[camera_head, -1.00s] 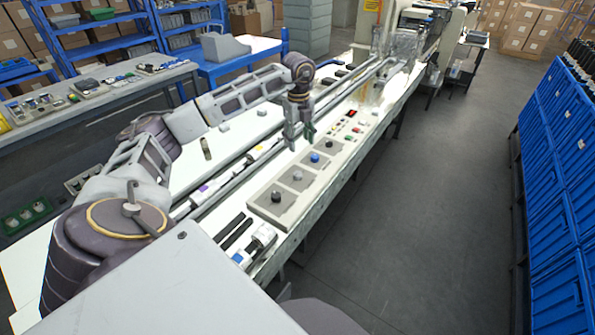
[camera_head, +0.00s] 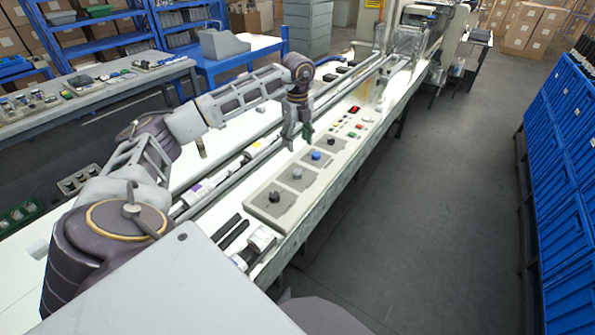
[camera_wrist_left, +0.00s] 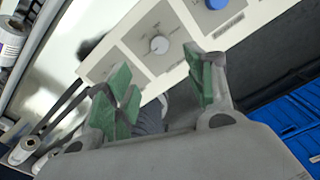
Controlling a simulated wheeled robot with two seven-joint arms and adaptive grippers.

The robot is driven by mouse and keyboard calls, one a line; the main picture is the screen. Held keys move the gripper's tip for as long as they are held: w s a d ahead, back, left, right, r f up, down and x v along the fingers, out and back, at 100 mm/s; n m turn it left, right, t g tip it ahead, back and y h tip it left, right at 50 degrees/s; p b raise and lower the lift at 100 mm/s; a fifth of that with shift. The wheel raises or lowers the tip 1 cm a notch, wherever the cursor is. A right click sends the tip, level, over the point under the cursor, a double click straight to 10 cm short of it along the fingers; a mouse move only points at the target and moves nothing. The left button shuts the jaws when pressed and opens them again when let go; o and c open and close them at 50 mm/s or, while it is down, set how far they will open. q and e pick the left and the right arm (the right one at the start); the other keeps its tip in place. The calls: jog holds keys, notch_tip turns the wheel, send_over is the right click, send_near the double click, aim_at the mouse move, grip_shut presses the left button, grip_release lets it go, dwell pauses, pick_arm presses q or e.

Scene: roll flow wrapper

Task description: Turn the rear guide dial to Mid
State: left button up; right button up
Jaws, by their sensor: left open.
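The control panel (camera_head: 256,204) on the long machine carries a row of dials. Nearest is a black dial (camera_head: 274,197), then a pale grey dial (camera_head: 297,174), a blue dial (camera_head: 316,155) and another dark dial (camera_head: 333,142). The labels are too small to read, so I cannot tell which is the rear guide dial. My left gripper (camera_head: 298,139) is open and empty, pointing down near the row. In the left wrist view, the pale dial (camera_wrist_left: 159,45) lies beyond the open green fingertips (camera_wrist_left: 160,86), apart from them. The blue dial (camera_wrist_left: 216,4) is at the top edge.
Long metal rails run along the machine beside the panel. Small coloured buttons (camera_head: 349,125) and a red display (camera_head: 354,109) lie beyond the dials. Blue crates (camera_head: 560,190) line the right side. The grey floor (camera_head: 430,200) between is clear.

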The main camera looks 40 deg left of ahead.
aim_at(297, 171)
pick_arm(q)
jog(key=shift+f, duration=0.15)
notch_tip(297, 171, down, 12)
jog(key=shift+r, duration=0.25)
jog(key=shift+f, duration=1.05)
pick_arm(e)
jog(key=shift+w+a+r, duration=0.15)
jog(key=shift+w+a, duration=0.05)
jog(key=shift+a, duration=0.05)
pick_arm(q)
jog(key=c, duration=1.1)
jog(key=shift+o, duration=0.2)
